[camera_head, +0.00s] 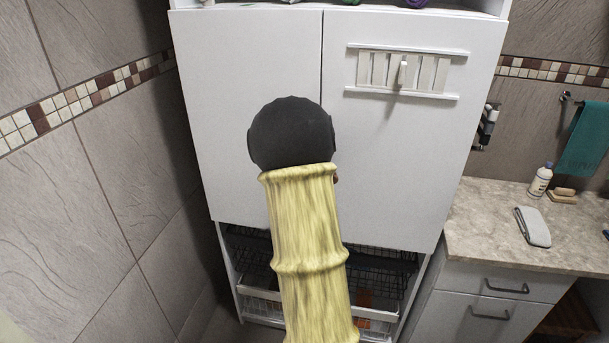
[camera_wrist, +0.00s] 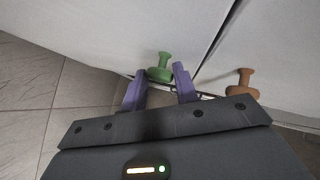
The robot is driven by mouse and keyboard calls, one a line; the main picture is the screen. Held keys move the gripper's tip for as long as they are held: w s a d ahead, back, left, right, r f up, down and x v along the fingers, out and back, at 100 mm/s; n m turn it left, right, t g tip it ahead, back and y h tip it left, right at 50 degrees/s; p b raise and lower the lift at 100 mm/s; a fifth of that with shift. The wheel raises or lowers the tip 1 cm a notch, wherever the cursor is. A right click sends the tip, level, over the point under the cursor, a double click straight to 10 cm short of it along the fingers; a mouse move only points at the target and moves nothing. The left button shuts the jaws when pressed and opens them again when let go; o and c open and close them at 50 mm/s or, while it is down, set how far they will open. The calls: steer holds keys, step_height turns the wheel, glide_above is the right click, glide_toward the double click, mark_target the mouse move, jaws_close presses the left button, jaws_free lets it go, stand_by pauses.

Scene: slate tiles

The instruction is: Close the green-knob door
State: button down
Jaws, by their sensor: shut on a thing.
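The green knob (camera_wrist: 160,73) sits between the purple fingertips of my gripper (camera_wrist: 159,76) in the wrist view, and my gripper is shut on it. Its door is the left white cabinet door (camera_head: 225,95), which also shows in the wrist view (camera_wrist: 110,35). This door looks about flush with the right door (camera_head: 430,150); a thin dark seam runs between them. I cannot tell whether a small gap is left. In the head view my arm hides the green knob and my gripper.
A brown knob (camera_wrist: 240,84) is on the neighbouring door, close right of my gripper. A white slatted latch panel (camera_head: 404,73) is on the right door. Wire baskets (camera_head: 375,262) are below the doors. A counter (camera_head: 480,225) stands right, a tiled wall (camera_head: 95,190) left.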

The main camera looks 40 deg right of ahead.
steer(key=shift+d+r, duration=0.15)
steer(key=shift+r, duration=0.05)
steer(key=c, duration=1.4)
jaws_free()
steer(key=shift+c, duration=0.2)
steer(key=p+v, duration=0.6)
steer(key=v, duration=1.1)
steer(key=shift+a, duration=0.35)
